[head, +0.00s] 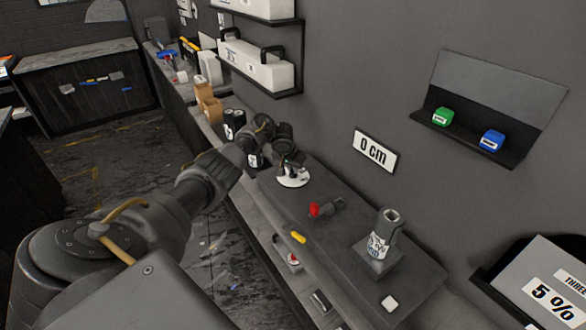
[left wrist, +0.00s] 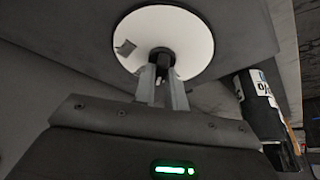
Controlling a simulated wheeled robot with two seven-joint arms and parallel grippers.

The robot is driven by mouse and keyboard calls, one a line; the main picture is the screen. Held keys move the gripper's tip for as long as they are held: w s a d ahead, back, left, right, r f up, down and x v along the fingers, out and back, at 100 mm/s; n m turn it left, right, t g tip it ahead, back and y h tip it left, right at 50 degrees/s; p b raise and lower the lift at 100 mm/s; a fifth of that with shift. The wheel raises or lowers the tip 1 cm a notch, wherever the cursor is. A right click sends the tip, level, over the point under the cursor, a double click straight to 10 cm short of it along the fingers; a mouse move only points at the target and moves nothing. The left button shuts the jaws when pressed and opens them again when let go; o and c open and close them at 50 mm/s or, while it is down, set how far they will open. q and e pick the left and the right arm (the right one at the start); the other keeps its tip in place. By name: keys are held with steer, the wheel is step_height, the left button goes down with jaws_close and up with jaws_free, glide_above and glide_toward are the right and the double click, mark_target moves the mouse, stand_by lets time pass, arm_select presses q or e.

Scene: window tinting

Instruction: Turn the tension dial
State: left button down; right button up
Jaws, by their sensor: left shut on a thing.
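The tension dial appears as a round white disc (head: 293,177) with a dark central knob, on the dark bench top. My left gripper (head: 289,165) reaches it from the left and hides part of it. In the left wrist view the white disc (left wrist: 185,40) fills the upper middle. There my left gripper (left wrist: 162,75) has its two fingers close together on the dark knob (left wrist: 161,58) at the disc's middle. A small grey mark shows on the disc's left side. My right gripper is in neither view.
A red-ended tool (head: 316,209), a yellow piece (head: 298,237) and a labelled can (head: 383,236) on a block stand further right on the bench. A "0 cm" sign (head: 376,150) hangs behind. Dark canisters (head: 233,122) stand left of the gripper.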

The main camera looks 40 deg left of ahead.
arm_select(q)
steer(key=shift+m+h, duration=0.3)
steer(key=shift+m, duration=0.4)
steer(key=shift+m+b, duration=0.3)
steer(key=shift+m, duration=0.4)
steer(key=shift+a+f+m+h+b, duration=0.1)
steer(key=shift+m+h+b, duration=0.6)
steer(key=shift+m+b, duration=0.35)
steer(key=shift+m, duration=0.45)
steer(key=shift+b, duration=0.3)
steer(key=c, duration=1.4)
jaws_free()
steer(key=shift+c, duration=0.2)
